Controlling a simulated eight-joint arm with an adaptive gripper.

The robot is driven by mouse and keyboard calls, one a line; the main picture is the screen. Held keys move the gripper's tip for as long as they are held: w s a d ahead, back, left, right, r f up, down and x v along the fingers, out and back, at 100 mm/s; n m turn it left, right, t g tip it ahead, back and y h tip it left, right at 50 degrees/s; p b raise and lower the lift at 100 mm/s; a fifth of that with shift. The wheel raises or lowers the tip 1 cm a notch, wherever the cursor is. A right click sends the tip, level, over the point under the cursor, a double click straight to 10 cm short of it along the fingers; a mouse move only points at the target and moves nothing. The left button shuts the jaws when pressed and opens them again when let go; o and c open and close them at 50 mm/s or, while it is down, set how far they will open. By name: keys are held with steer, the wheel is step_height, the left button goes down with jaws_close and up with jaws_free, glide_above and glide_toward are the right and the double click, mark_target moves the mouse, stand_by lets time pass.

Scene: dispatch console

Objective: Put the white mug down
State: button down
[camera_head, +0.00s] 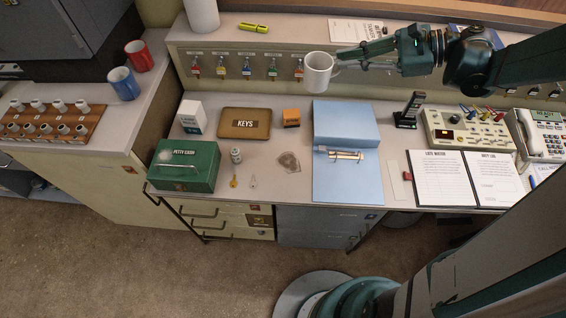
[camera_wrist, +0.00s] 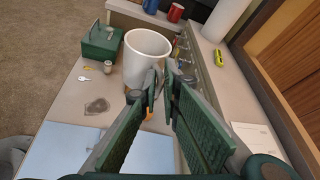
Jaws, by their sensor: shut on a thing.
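The white mug (camera_head: 317,72) hangs in the air in front of the key-hook panel, above the back of the desk in the head view. My gripper (camera_head: 345,62) reaches it from the right and is shut on its handle side. In the wrist view the mug (camera_wrist: 147,58) is upright beyond the fingertips of my gripper (camera_wrist: 162,85). The mug's rim faces up, and its handle is mostly hidden by the fingers.
Red (camera_head: 139,56) and blue (camera_head: 123,83) mugs stand on the left counter, which has bare space. A yellow highlighter (camera_head: 253,27) lies on the ledge.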

steer(key=s+a+r+n+g, duration=0.1)
steer(key=s+a+n+g, duration=0.35)
steer(key=s+a, duration=0.45)
step_height(320, 180, down, 18)
steer(key=w+a, duration=0.1)
steer(key=shift+w, duration=0.15)
steer(key=shift+w+m, duration=0.1)
steer(key=shift+m, duration=0.15)
stand_by(0.6)
